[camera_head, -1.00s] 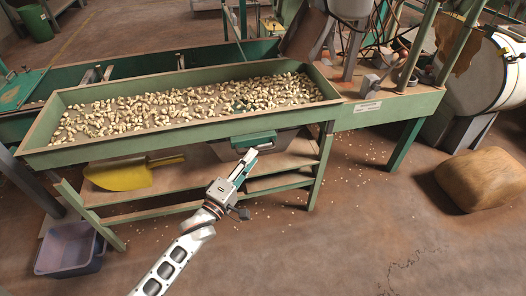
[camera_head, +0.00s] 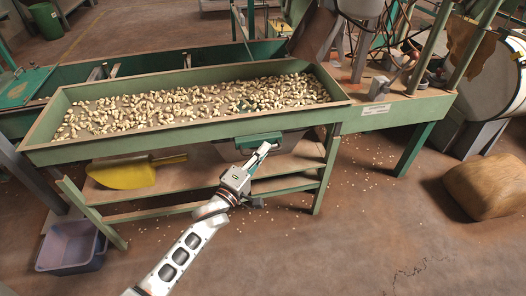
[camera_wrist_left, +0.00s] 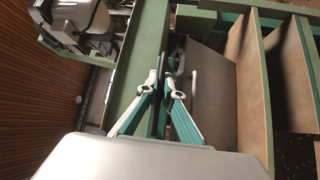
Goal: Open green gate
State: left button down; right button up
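The green gate (camera_head: 258,138) is a dark green plate on the front wall of the long green hopper (camera_head: 190,129), above a grey metal chute (camera_head: 228,150). My left gripper (camera_head: 267,147) is at the gate's lower front edge, coming from below. In the left wrist view its two fingers (camera_wrist_left: 164,80) converge with a small gap between the tips. A thin dark green edge (camera_wrist_left: 161,118) shows between them, apparently the gate's. I cannot tell whether the fingers press on it. My right gripper is not in view.
The hopper holds many nuts. Wooden shelves (camera_head: 200,178) sit under it, with a yellow scoop (camera_head: 122,175) at the left. A purple bin (camera_head: 70,248) stands on the floor at the left. A brown sack (camera_head: 488,187) lies at the right. The front floor is mostly clear.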

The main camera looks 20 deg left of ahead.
pick_arm(q)
jog(key=s+d+p, duration=0.3)
jog(key=s+d, duration=0.2)
jog(key=s, duration=0.3)
jog(key=shift+d, duration=0.2)
jog(key=c, duration=2.2)
grip_release()
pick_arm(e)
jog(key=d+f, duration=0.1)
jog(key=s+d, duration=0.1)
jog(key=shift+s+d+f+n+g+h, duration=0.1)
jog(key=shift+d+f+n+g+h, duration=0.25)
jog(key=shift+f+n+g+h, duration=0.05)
pick_arm(q)
jog(key=shift+r, duration=0.1)
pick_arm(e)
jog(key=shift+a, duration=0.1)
